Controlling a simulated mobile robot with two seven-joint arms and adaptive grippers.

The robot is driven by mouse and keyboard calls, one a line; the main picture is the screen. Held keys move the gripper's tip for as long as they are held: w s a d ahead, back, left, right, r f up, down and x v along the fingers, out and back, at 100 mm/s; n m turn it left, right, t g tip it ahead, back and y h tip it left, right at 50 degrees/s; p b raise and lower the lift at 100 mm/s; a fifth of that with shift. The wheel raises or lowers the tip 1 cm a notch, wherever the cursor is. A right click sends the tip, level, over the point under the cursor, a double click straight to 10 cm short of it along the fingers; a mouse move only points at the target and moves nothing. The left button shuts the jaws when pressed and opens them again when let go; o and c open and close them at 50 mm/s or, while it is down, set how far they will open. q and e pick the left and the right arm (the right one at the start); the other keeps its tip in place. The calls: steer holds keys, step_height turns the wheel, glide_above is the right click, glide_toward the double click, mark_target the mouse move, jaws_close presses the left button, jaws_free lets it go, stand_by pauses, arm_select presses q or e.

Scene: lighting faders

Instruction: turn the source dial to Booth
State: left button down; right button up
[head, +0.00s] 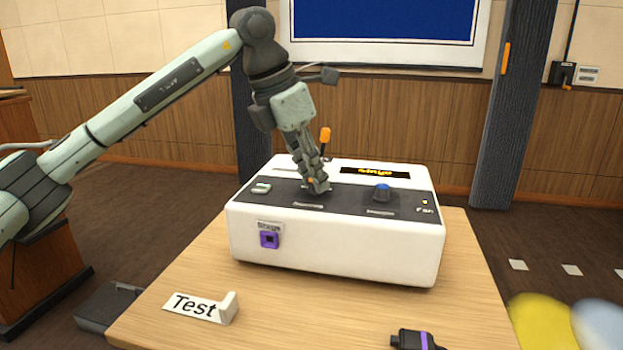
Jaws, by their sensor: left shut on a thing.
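A white console (335,258) with a dark top panel stands on the wooden table. My left gripper (316,186) points down at the panel, left of its middle, with its fingers shut on a small grey control there. That control looks like a dial, but the fingers hide most of it, and its pointer and setting cannot be read. A blue-topped knob (382,191) stands apart to the right of the gripper. Small label strips lie in front of both, too small to read. A lit display (374,173) at the back shows yellow text that I cannot read surely. My right gripper is out of view.
An orange-tipped lever (325,136) rises close behind the gripper. A purple socket (269,239) is on the console's front. A "Test" sign (196,307) and a dark plug-like object (413,340) lie on the table (320,318). Blurred yellow and pale shapes are at lower right.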

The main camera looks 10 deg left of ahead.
arm_select(q)
steer(key=n+b, duration=0.1)
steer(key=n, duration=0.1)
steer(key=n+y, duration=0.1)
steer(key=n, duration=0.1)
steer(key=shift+d+f+n+t+y+b, duration=0.1)
steer(key=shift+d+n+t+y+b, duration=0.05)
steer(key=shift+n+t+y+b, duration=0.2)
steer(key=shift+s+n+t+y+b, duration=0.15)
steer(key=shift+n+y+b, duration=0.25)
steer(key=shift+n, duration=0.7)
steer(key=shift+w+n+t+y+b, duration=0.1)
steer(key=shift+n+y+b, duration=0.25)
steer(key=shift+n, duration=0.7)
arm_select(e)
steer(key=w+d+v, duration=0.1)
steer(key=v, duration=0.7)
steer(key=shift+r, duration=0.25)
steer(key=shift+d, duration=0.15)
arm_select(q)
steer(key=c, duration=1.3)
jaws_free()
steer(key=shift+c, duration=0.2)
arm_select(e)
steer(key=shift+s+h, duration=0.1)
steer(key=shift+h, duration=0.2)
arm_select(q)
steer(key=v, duration=1.2)
steer(key=shift+d, duration=0.1)
